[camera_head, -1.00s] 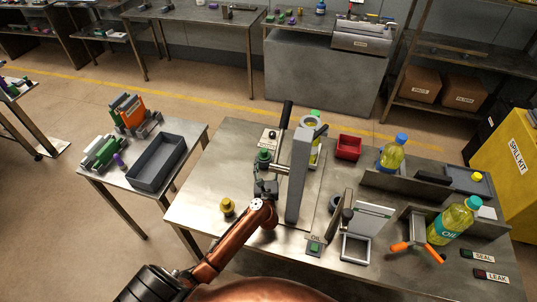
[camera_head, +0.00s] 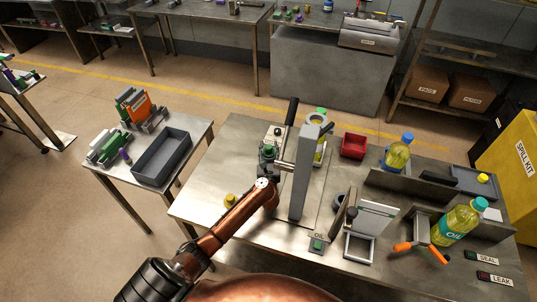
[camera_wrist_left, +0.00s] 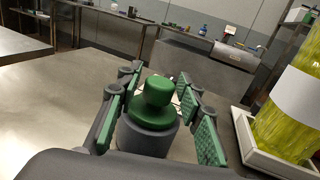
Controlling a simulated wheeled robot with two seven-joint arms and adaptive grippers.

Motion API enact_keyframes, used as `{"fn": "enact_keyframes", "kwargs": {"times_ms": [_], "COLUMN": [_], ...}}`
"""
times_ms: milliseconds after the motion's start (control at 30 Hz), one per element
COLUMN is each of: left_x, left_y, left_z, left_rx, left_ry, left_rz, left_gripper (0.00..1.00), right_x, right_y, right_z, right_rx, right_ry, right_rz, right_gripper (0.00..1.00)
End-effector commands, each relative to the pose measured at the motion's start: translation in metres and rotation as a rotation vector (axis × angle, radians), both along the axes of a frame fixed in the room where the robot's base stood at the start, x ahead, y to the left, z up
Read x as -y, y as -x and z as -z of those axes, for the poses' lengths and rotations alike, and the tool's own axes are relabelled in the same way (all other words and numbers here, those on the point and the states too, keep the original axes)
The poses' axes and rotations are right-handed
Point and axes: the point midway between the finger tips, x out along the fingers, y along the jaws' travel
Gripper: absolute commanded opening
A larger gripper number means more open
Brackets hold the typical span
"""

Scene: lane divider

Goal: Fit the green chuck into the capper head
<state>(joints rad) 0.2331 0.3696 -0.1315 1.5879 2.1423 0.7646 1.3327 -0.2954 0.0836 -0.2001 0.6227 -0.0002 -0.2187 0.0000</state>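The green chuck (camera_head: 268,150) is upright on the main table, left of the capper column; the left wrist view shows its green knob and collar (camera_wrist_left: 156,105) above a dark grey cylindrical base (camera_wrist_left: 147,137). My left gripper (camera_head: 268,163) reaches it from the near side. Its two green-padded fingers (camera_wrist_left: 160,88) stand open on either side of the chuck, with gaps visible. The capper (camera_head: 305,175) has a tall grey column and a black lever. Its head is at the top, and its underside is hidden. My right gripper is not in view.
A yellow bottle (camera_wrist_left: 290,112) on a white base stands close right of my left gripper. A yellow-topped piece (camera_head: 230,200) is on the near left table. A grey tray (camera_head: 162,157) is on the side table. A red bin (camera_head: 353,146) and oil bottles (camera_head: 455,222) are right.

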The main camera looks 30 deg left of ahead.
Motion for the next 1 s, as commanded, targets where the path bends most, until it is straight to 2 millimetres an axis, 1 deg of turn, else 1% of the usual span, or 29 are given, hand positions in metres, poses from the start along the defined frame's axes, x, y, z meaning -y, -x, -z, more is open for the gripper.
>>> {"fn": "enact_keyframes", "kwargs": {"times_ms": [33, 200, 467, 800, 867, 967, 1000], "left_x": [0.000, 0.000, 0.000, 0.000, 0.000, 0.000, 0.000], "left_y": [0.000, 0.000, 0.000, 0.000, 0.000, 0.000, 0.000], "left_z": [0.000, 0.000, 0.000, -0.003, -0.008, -0.024, -0.033], "left_rx": [0.000, 0.000, 0.000, 0.001, 0.003, 0.004, 0.006], "left_ry": [0.000, 0.000, 0.000, 0.000, 0.001, 0.000, 0.001], "left_rz": [0.000, 0.000, 0.000, 0.000, 0.000, 0.000, 0.000], "left_gripper": [0.29, 0.18, 0.00, 0.00, 0.00, 0.00, 0.00], "right_x": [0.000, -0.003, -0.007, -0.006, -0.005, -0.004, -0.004], "right_y": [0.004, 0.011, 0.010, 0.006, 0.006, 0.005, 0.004], "right_z": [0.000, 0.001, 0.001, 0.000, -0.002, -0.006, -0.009], "right_rx": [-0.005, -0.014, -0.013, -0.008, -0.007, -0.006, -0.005], "right_ry": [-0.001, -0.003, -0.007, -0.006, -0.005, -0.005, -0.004], "right_rz": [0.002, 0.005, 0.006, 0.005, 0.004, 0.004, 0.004], "right_gripper": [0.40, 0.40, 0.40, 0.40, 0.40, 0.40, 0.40]}}
